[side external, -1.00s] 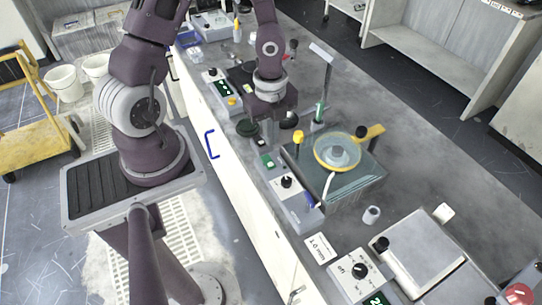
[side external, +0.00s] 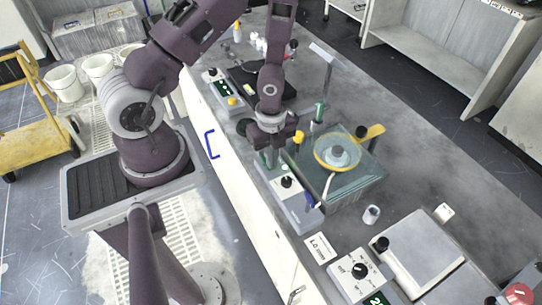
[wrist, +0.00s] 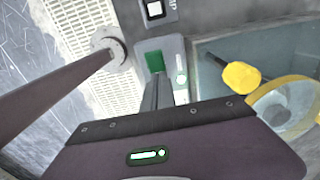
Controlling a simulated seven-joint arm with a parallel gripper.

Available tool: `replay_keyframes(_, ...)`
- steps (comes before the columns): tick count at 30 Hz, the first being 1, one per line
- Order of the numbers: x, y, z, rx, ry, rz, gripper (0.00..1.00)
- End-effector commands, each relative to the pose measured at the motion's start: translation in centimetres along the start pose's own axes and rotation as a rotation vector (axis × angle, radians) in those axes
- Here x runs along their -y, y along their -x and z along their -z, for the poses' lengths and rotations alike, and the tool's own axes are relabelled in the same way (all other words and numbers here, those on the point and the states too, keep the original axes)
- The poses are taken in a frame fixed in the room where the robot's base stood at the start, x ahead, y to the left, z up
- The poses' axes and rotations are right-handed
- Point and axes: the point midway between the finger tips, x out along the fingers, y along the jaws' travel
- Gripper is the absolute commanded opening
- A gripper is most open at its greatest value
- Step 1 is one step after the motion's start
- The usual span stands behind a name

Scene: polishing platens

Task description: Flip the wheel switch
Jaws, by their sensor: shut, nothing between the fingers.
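A small switch with a white face in a black frame (wrist: 155,10) shows at the top edge of the wrist view; its label is cut off. It sits just beyond the control box (wrist: 147,45) with the green display (wrist: 154,62). I cannot tell from the pictures whether this is the wheel switch, or which way it is set. My gripper (side external: 270,158) is shut and empty, above the control panel of the middle polishing machine. In the wrist view its dark fingers (wrist: 156,100) point down close to the display. In the side view the gripper hides the panel's far end.
Beside the panel stands a glassy basin (side external: 352,188) with a yellow ring (side external: 318,153) around a grey wheel (side external: 338,153).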

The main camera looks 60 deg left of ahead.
Motion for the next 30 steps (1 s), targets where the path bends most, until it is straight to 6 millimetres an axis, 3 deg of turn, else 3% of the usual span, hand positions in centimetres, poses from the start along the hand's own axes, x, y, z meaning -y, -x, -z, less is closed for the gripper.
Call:
replay_keyframes(25, 0.0, 0.6, -1.6, 0.002, 0.001, -0.002, 0.0)
replay_keyframes(30, 0.1, 2.6, -1.2, 0.002, 0.003, 0.003, 0.0)
